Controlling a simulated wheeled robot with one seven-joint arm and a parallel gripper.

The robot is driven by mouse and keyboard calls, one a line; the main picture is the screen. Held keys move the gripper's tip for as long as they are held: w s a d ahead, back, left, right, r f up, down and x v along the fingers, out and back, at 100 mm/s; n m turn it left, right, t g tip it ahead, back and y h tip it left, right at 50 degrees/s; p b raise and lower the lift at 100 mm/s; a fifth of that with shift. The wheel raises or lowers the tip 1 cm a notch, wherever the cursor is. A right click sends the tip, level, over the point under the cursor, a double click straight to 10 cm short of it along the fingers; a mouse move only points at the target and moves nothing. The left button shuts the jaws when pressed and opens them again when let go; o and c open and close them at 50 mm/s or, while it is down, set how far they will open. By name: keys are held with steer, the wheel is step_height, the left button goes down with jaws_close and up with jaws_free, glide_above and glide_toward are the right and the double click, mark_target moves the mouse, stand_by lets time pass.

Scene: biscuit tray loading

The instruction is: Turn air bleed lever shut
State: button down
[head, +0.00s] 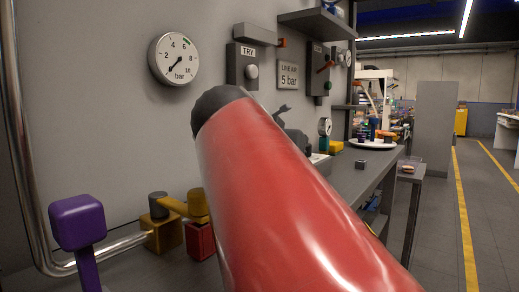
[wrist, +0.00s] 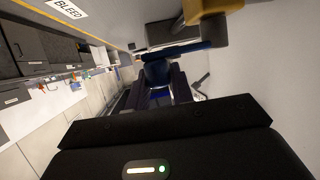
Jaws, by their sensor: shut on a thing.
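In the wrist view a dark blue lever (wrist: 190,49) runs across the upper middle, beside a brass-coloured fitting (wrist: 207,12). My gripper (wrist: 158,82) has its two dark fingers close around a blue part at the lever's left portion and is shut on it. A "BLEED" label (wrist: 68,9) shows at the upper left. In the head view my red arm link fills the centre and hides the gripper and the lever. The lever's exact turn angle is hard to tell.
In the head view a round bar gauge (head: 173,59) hangs on the grey wall beside a "TRY" box (head: 243,66) and a "5 bar" sign (head: 289,76). A purple block on a stem (head: 77,222) and a brass valve (head: 164,232) stand at lower left. An aisle is free at right.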

stand_by(0.4)
steer(key=c, duration=1.2)
jaws_free()
steer(key=shift+s, duration=0.1)
steer(key=shift+c, duration=0.2)
steer(key=shift+f, duration=0.1)
